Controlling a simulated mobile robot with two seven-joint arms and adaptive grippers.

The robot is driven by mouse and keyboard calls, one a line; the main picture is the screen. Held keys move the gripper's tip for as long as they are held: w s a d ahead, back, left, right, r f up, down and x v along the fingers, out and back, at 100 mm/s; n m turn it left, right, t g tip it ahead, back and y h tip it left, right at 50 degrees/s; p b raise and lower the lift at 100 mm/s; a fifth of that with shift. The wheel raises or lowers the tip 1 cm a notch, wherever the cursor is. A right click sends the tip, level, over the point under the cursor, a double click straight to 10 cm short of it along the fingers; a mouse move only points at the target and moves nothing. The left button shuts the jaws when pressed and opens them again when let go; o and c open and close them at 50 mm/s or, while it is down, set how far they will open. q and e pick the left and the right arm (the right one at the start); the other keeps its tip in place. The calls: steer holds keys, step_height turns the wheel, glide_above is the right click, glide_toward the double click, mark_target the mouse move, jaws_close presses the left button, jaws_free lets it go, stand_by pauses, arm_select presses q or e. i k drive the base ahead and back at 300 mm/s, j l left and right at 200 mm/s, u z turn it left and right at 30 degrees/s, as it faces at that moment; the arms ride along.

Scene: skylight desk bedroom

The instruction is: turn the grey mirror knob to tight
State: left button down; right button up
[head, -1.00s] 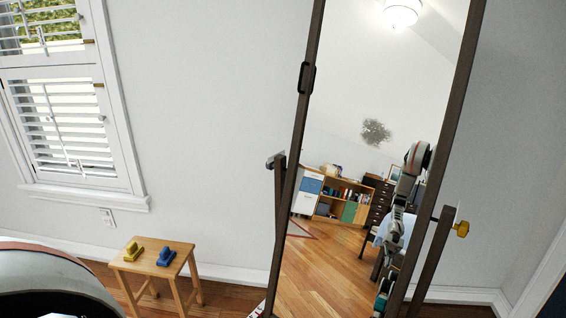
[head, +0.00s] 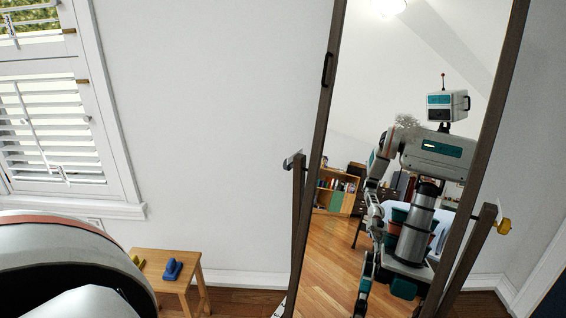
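The grey mirror knob (head: 292,161) sticks out on the left side of the tall mirror, at the top of the left stand post (head: 298,215). A small pale plate shows beside it; its markings are too small to read. The mirror (head: 400,150) leans in a dark brown frame and reflects my own body and arm. A yellow knob (head: 503,226) sits on the mirror's right side. My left arm fills the lower left corner, but its gripper is out of view. My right gripper is not directly in view. Nothing touches the grey knob.
A small wooden stool (head: 180,258) stands left of the mirror, with a blue object (head: 172,270) and a yellow object (head: 137,261) on it, partly behind my arm. A shuttered window (head: 60,125) is at the left. The wall between window and mirror is bare.

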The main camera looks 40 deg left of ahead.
mark_target(285, 167)
steer(key=k+j, duration=0.1)
steer(key=j, duration=0.4)
steer(key=j+z, duration=0.15)
steer(key=j, duration=0.35)
steer(key=k+j, duration=0.2)
steer(key=j, duration=0.25)
steer(key=k+j+z, duration=0.1)
steer(key=j, duration=0.4)
steer(key=k+j, duration=0.1)
steer(key=j, duration=0.35)
steer(key=k+j, duration=0.1)
steer(key=j, duration=0.35)
steer(key=k+j, duration=0.15)
steer(key=j, duration=0.3)
steer(key=k+j, duration=0.1)
steer(key=j, duration=0.35)
